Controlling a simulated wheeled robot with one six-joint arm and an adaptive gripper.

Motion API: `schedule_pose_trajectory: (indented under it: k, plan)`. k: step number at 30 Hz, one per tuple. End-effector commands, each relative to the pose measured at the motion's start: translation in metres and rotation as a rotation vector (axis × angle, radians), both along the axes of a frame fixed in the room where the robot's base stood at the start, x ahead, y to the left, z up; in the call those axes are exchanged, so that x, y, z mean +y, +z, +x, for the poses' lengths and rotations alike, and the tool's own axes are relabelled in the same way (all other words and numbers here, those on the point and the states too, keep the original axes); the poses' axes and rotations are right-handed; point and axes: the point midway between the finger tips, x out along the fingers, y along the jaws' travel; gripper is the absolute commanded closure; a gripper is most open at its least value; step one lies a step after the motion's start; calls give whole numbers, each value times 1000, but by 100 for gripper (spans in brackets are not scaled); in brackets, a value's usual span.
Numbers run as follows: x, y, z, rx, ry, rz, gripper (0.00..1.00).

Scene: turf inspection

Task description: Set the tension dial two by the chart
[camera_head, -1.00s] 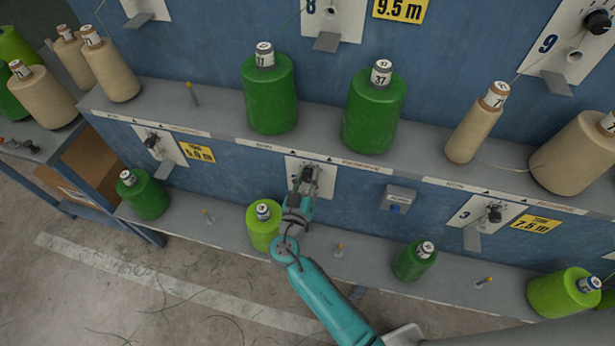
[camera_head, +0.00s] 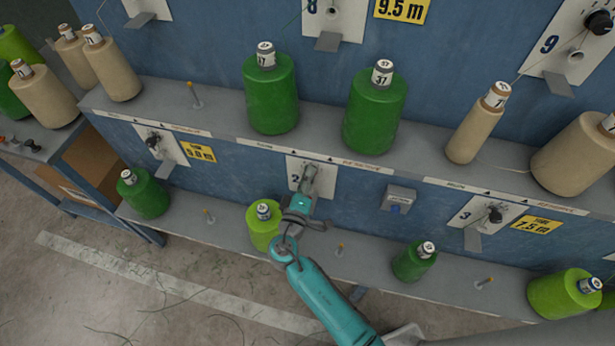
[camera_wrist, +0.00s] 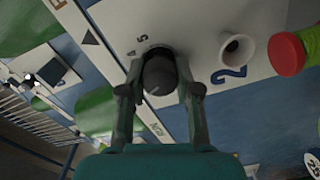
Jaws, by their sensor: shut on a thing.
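The tension dial two is a dark knob (camera_wrist: 160,78) on a white plate marked 2 (camera_wrist: 258,40), with small scale figures beside it in the wrist view. My gripper (camera_wrist: 160,92) has a finger on each side of the knob and is shut on it. In the head view my gripper (camera_head: 310,178) reaches up to the white plate (camera_head: 330,176) in the middle of the lower blue panel and hides most of the knob. The dial's exact setting is too small to read. I cannot make out a chart.
Dial one (camera_head: 152,141) and dial three (camera_head: 495,214) sit left and right on the panel. A light green spool (camera_head: 262,232) stands close to my arm. Dark green spools (camera_head: 271,95) stand on the shelf above. A small grey box (camera_head: 398,198) is right of plate two.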

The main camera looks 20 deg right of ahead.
Motion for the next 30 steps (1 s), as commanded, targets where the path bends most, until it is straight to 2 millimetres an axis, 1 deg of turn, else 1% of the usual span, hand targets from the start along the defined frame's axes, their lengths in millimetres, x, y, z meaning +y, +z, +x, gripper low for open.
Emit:
schedule_pose_trajectory:
  k: [6,13,30]
  plan:
    - [1,0,1,84,2,-115,100]
    - [1,-1,1,137,2,-188,100]
    - [1,-1,1,158,3,-218,100]
